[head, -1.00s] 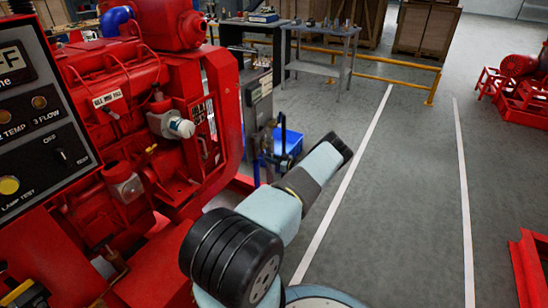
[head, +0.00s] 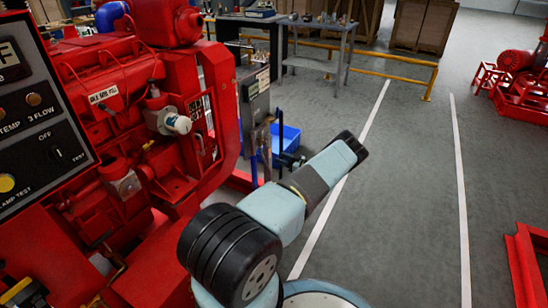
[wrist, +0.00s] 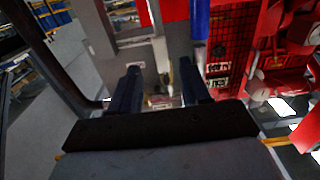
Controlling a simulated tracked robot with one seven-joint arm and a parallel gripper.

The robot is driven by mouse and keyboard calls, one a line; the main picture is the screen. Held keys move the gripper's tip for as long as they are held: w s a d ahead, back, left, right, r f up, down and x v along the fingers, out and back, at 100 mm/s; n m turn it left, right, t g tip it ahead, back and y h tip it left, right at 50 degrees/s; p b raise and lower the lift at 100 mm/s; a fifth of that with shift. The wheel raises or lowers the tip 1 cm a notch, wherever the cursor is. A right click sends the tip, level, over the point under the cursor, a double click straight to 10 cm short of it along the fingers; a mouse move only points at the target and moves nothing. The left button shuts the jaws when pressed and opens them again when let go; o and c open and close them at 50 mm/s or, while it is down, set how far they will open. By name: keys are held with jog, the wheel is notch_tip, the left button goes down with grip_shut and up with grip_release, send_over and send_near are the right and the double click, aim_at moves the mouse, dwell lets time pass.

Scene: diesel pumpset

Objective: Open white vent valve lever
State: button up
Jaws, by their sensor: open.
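My gripper (wrist: 159,70) shows in the wrist view as two dark blue fingers, apart, with a clear gap between them. I see nothing clamped in it. A grey upright body and a small pale, blurred part lie beyond the gap; I cannot tell whether they touch a finger. I cannot surely pick out the white vent valve lever in either view. The red diesel engine (head: 110,80) stands at the left of the head view, with a white-ended round fitting (head: 178,124) on its side. It fills the right of the wrist view too.
A grey stand (head: 257,100) rises just right of the engine, with a blue bin (head: 284,140) behind it. A black-and-red control panel (head: 40,130) is close at the left. A grey table (head: 318,62) and yellow rail (head: 395,62) stand behind.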

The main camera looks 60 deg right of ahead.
jog(key=s, duration=0.5)
jog(key=shift+s, duration=0.15)
